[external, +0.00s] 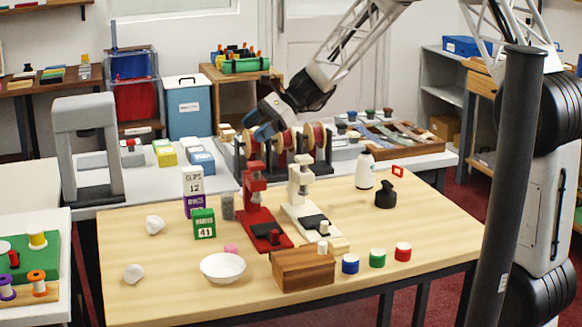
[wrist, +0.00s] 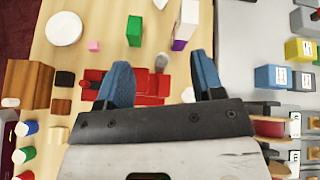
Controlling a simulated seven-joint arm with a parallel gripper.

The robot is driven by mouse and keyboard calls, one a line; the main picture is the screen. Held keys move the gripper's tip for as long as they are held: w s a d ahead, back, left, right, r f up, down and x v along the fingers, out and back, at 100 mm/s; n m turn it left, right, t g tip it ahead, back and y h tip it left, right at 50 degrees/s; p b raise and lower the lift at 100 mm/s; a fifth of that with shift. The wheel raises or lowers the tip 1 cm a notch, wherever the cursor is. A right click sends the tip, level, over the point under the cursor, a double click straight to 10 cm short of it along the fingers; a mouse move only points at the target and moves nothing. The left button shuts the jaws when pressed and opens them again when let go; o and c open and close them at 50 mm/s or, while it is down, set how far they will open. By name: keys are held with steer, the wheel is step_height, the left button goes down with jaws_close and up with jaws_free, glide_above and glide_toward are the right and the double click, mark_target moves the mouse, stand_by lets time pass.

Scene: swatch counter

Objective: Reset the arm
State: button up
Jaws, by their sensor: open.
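My gripper (external: 258,126) is in the air above the back of the wooden table (external: 130,270), with blue fingers pointing down and left. It is over the red press (external: 253,190) and beside the thread spool rack (external: 290,145). In the wrist view my gripper (wrist: 161,66) has its two blue fingers spread apart with nothing held between them. Red parts of the press (wrist: 150,99) show below and between the fingers. The cream press (external: 301,180) stands right of the red one.
A white bowl (external: 222,268), wooden block (external: 303,270), green box (external: 204,224) and purple-white box (external: 193,190) stand on the table. Blue (external: 350,264), green (external: 377,258) and red (external: 403,252) capped pots line its front right. A white bottle (external: 364,170) stands behind.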

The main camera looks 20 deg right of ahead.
steer(key=s+d+r+n+t+h, duration=0.1)
steer(key=s+d+r+n+h, duration=0.15)
steer(key=s+d+r, duration=0.55)
steer(key=s+d+r+n+t+h, duration=0.1)
steer(key=s+d+r+n+h, duration=0.2)
steer(key=s+d, duration=0.5)
steer(key=s+d+r+n+t+h, duration=0.15)
steer(key=s+d+r+n, duration=0.4)
steer(key=s, duration=0.65)
steer(key=s+d+r+n+t+h, duration=0.1)
steer(key=s+d+n+h, duration=0.1)
steer(key=s+d, duration=0.35)
steer(key=s+d+n+t+h, duration=0.1)
steer(key=s+d+t+h, duration=0.15)
steer(key=s, duration=0.65)
step_height(320, 180, down, 9)
steer(key=w+d+g, duration=0.1)
steer(key=g, duration=0.3)
steer(key=shift+w+d, duration=0.15)
steer(key=shift+d, duration=0.1)
